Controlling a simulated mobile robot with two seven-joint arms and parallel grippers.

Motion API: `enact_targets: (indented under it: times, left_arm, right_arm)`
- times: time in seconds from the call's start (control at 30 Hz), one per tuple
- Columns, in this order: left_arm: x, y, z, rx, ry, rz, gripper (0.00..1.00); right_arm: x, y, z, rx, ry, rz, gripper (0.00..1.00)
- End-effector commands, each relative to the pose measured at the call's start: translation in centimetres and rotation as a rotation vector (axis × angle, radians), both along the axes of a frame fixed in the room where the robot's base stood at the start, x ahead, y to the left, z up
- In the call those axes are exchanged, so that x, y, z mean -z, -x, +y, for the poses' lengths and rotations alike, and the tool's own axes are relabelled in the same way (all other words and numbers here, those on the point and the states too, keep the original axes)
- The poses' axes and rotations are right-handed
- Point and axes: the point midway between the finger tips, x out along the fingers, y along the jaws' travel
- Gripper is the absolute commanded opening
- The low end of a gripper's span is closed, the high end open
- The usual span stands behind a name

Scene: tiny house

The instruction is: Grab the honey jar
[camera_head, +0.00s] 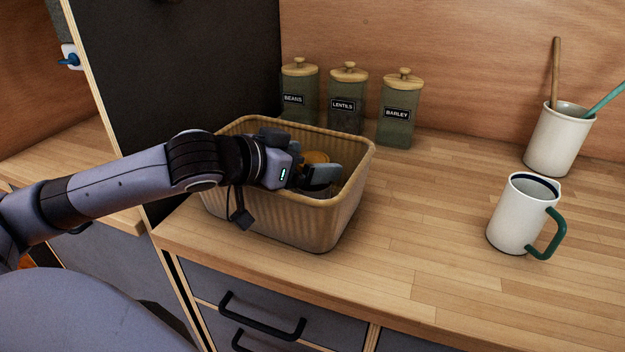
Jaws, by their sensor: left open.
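A tan ribbed basket (298,232) stands on the wooden counter. Inside it, a round amber-yellow top (316,157) shows behind my left gripper; it may be the honey jar, but most of it is hidden and I cannot read a label. My left gripper (322,178) reaches in from the left over the basket's near rim, with its fingers inside the basket close to the yellow top. It is open. I cannot tell whether a finger touches the jar. My right gripper is not in view.
Three green canisters, beans (299,92), lentils (346,100) and barley (399,112), stand behind the basket. A white mug (515,215) with a green handle and a utensil crock (558,140) stand at the right. The counter (425,210) between is clear. A dark panel (180,80) rises at the left.

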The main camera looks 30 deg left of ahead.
Motion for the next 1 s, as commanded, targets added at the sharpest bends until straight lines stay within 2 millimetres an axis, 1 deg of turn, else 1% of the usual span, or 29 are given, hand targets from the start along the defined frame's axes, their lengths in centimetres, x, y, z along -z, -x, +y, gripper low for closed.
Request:
enact_targets:
  times: [0.23,0.27,0.3,0.37,0.4,0.47,0.5,0.53,0.87,1.0]
  left_arm:
    - [0.1,-0.1,0.0,0.0,0.0,0.001,0.95]
    - [0.1,-0.1,0.0,0.0,0.0,0.001,0.89]
    - [0.1,-0.1,0.0,0.0,0.0,0.001,0.76]
    - [0.1,0.0,0.0,0.0,0.0,0.001,0.56]
    - [0.1,0.0,0.0,0.001,0.0,0.001,0.43]
    - [0.1,0.0,0.0,0.001,0.0,0.001,0.23]
    - [0.1,0.0,0.0,0.001,0.0,0.001,0.1]
    - [0.1,0.0,0.0,0.001,0.0,0.001,0.01]
    - [-0.3,-0.1,0.0,0.001,0.0,-0.004,0.0]
    - [-1.3,-0.1,0.0,0.0,0.001,-0.007,0.0]
  right_arm:
    - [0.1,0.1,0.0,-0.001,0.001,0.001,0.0]
    - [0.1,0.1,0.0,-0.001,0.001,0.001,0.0]
    - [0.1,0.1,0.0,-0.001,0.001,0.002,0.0]
    - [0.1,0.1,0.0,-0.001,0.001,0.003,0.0]
    - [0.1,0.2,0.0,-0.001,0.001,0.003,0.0]
    - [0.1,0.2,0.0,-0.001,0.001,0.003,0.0]
    - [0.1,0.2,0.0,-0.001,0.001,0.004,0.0]
    - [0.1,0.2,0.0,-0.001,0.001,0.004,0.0]
    - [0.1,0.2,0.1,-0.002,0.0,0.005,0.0]
    - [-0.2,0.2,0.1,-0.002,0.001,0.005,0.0]
